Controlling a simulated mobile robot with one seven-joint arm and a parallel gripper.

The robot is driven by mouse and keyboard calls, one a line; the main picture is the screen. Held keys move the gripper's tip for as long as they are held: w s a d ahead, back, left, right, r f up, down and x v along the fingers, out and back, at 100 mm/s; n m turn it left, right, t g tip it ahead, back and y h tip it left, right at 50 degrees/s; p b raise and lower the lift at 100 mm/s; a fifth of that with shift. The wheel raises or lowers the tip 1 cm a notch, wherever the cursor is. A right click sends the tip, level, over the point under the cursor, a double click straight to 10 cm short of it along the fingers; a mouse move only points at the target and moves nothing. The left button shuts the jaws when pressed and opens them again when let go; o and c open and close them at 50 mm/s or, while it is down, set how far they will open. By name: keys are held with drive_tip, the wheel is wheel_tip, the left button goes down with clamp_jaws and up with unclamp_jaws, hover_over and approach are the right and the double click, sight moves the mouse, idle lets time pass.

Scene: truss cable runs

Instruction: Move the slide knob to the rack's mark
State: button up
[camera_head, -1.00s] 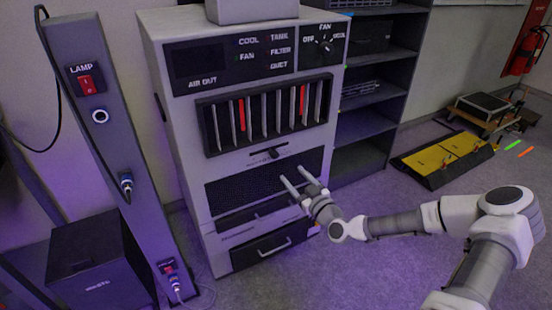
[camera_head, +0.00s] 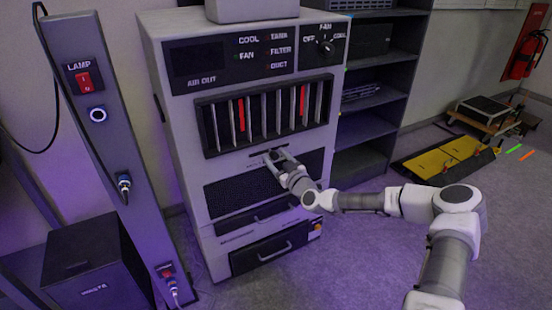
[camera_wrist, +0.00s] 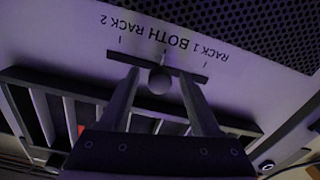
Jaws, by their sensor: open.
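The slide knob (camera_wrist: 160,82) is a round grey ball on a dark slot (camera_wrist: 120,59) in the front of the light grey cabinet (camera_head: 180,130). In the wrist view it sits near the slot's middle, by the BOTH mark. The printed scale (camera_wrist: 160,38) appears upside down, with RACK 2 on the left and RACK 1 on the right. My gripper (camera_head: 274,157) is open at the cabinet front, with one finger on each side of the knob. In the wrist view I see gaps between the fingers and the knob. In the head view my gripper largely hides the knob.
A slatted opening (camera_head: 265,112) with two red bars lies above the slot, and a dark mesh panel (camera_head: 235,190) below it. A FAN dial (camera_head: 325,46) is at the upper right. A lamp post (camera_head: 105,130) stands left, dark shelves (camera_head: 372,95) right. Floor in front is open.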

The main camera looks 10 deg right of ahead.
clamp_jaws()
idle(1.3)
